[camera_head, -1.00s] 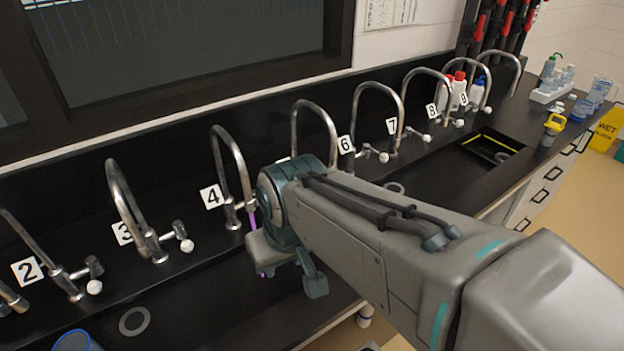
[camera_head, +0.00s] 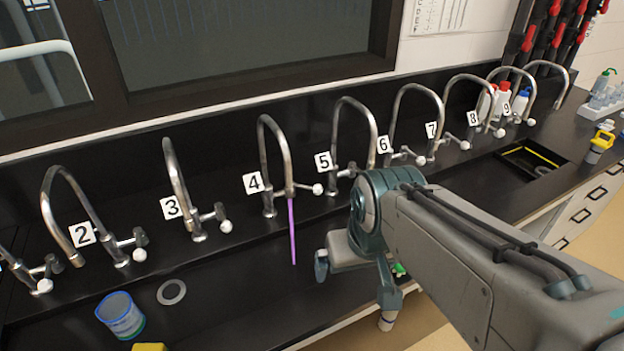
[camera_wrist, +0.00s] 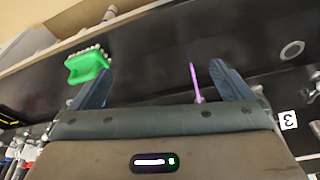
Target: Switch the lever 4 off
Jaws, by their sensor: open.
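Tap 4 (camera_head: 275,160) is a curved metal faucet behind the sink, beside its number 4 label (camera_head: 252,183). Its lever (camera_head: 317,189) sticks out to the right and ends in a white knob. A thin purple stream (camera_head: 292,230) runs down from its spout; it also shows in the wrist view (camera_wrist: 195,82), beside the right finger. My gripper (camera_head: 355,284) is open over the sink, to the right of and in front of tap 4, apart from the lever. In the wrist view, the fingers of my gripper (camera_wrist: 160,68) are spread and hold nothing.
Tap 3 (camera_head: 180,190) stands left of tap 4, and tap 5 (camera_head: 353,130) right of it. A green brush (camera_wrist: 88,66) lies near the left finger in the wrist view. A blue-rimmed cup (camera_head: 121,316) stands at lower left. The sink left of my gripper is mostly clear.

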